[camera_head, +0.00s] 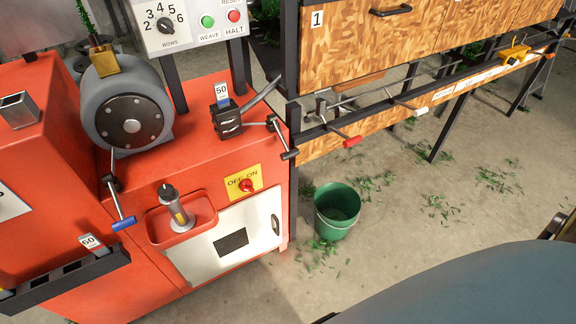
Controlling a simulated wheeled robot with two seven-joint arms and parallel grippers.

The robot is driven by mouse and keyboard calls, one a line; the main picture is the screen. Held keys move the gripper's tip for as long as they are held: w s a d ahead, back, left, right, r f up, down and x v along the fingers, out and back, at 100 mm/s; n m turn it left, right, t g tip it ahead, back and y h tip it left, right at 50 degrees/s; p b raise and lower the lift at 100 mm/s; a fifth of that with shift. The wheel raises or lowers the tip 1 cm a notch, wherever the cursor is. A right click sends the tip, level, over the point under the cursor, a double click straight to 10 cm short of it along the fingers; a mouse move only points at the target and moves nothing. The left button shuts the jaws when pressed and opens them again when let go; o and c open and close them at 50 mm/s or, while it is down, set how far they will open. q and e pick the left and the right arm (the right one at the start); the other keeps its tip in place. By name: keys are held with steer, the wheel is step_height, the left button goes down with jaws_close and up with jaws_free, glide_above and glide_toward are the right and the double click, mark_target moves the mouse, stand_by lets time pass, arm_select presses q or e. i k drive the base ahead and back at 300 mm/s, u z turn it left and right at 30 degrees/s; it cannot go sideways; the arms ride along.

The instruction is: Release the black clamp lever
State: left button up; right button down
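A lever with a black grip (289,155) sticks out at the right edge of the red machine (200,140), near its top corner. Its thin metal arm slopes down and to the right from a dark pivot. A small black block (226,122) with a "50" tag stands just left of it, and a grey bar rises from the block toward the upper right. Another lever with a blue grip (124,224) hangs on the machine's front left. Neither of my grippers shows in the head view, and nothing touches the black-gripped lever.
A wooden panel frame (340,60) stands right of the machine, with a red-handled lever (352,142) low on it. A green bucket (337,212) stands on the floor amid green clippings. A large smooth grey-blue surface (480,290) fills the lower right.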

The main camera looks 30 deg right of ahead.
mark_target(272, 118)
steer(key=u, duration=1.75)
steer(key=k, duration=0.8)
steer(key=z, duration=1.75)
